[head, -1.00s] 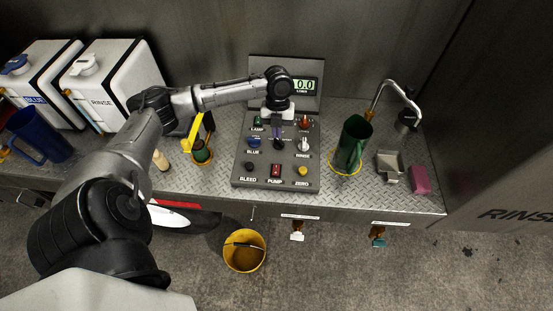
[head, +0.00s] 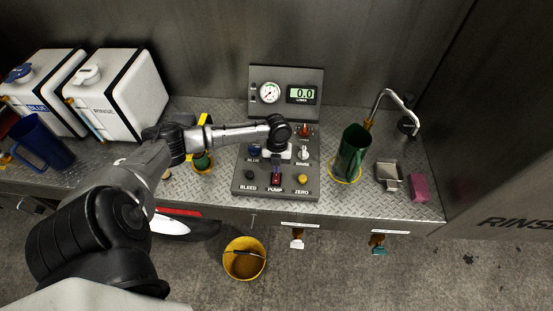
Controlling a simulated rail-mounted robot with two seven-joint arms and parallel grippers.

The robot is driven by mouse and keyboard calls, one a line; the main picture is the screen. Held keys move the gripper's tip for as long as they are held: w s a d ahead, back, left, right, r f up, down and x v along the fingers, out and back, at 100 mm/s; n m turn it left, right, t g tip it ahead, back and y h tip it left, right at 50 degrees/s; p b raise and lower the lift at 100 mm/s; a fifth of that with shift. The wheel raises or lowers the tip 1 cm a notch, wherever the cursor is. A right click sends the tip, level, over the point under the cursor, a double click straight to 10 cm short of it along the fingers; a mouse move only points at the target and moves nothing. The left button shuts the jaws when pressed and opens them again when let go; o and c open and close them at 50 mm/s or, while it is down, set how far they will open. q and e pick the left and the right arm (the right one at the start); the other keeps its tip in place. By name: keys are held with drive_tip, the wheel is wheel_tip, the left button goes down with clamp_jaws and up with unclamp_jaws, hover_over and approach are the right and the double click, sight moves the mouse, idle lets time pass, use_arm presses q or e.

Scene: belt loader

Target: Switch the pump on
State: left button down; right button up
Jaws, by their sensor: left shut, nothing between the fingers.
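The pump switch (head: 276,181) is a small red rocker above the PUMP label, in the bottom row of the grey control panel (head: 240,184). My left gripper (head: 276,173) is shut and empty. It points down at the panel, with its fingertips at the upper part of the pump switch and partly covering it. I cannot tell whether the tips touch it or which way the rocker is set. My gripper and wrist hide the middle of the panel. The display (head: 303,94) reads 0.0. My right gripper is not in view.
The black bleed knob (head: 250,175) and yellow zero button (head: 302,179) flank the switch closely. The blue knob (head: 254,151) and rinse knob (head: 303,153) sit above. A green jug (head: 352,155) stands to the right. A yellow bucket (head: 244,262) is on the floor.

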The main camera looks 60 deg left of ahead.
use_arm(q)
drive_tip(key=shift+f, duration=0.65)
drive_tip(key=shift+w+a+f+g+h+b, duration=0.2)
drive_tip(key=shift+f+g+h+b, duration=0.1)
drive_tip(key=shift+f+b, duration=0.35)
drive_tip(key=shift+r, duration=0.25)
drive_tip(key=shift+r+p, duration=0.15)
drive_tip(key=shift+p, duration=0.15)
drive_tip(key=shift+r+p, duration=0.65)
drive_tip(key=shift+r, duration=0.1)
